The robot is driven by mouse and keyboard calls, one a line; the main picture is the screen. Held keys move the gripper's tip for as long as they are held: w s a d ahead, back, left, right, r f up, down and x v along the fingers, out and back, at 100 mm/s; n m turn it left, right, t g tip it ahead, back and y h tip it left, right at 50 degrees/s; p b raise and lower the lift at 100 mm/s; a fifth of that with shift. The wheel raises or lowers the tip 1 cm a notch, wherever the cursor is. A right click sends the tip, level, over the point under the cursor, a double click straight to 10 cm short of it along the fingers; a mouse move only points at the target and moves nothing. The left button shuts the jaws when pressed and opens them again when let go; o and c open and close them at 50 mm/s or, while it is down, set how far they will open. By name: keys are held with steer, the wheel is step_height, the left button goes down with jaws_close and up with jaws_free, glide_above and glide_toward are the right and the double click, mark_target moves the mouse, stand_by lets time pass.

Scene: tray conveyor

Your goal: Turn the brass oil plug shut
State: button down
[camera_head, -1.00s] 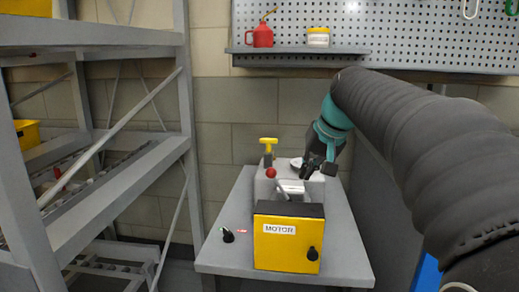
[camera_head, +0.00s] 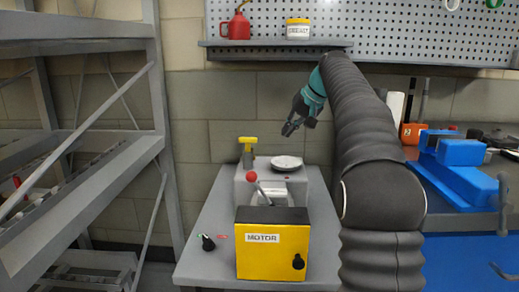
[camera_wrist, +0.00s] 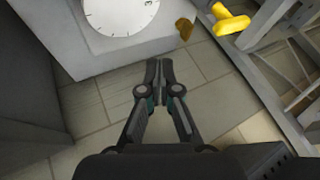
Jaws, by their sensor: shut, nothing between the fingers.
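A brass-coloured plug (camera_wrist: 184,28) sticks out from the side of the grey machine housing (camera_wrist: 75,45) in the wrist view. I cannot make it out in the head view, where it is hidden. My gripper (camera_head: 289,130) is up above and behind the housing (camera_head: 311,186), clear of it, with its fingers together. In the wrist view the gripper (camera_wrist: 159,66) is shut and empty, with floor beyond its tips. The plug lies a little beyond and right of the fingertips there, apart from them.
A white dial (camera_head: 287,162) tops the housing. Beside it stand a yellow-handled part (camera_head: 248,143) and a red-knobbed lever (camera_head: 252,177). A yellow MOTOR box (camera_head: 258,262) stands in front. A rack (camera_head: 150,150) is at left, a blue-fronted bench (camera_head: 455,245) at right.

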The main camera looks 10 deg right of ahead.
steer(key=b+x, duration=0.1)
steer(key=x, duration=0.9)
steer(key=shift+f, duration=0.15)
steer(key=shift+w+a, duration=0.25)
steer(key=shift+a, duration=1)
steer(key=shift+w+a, duration=0.25)
steer(key=shift+a, duration=0.4)
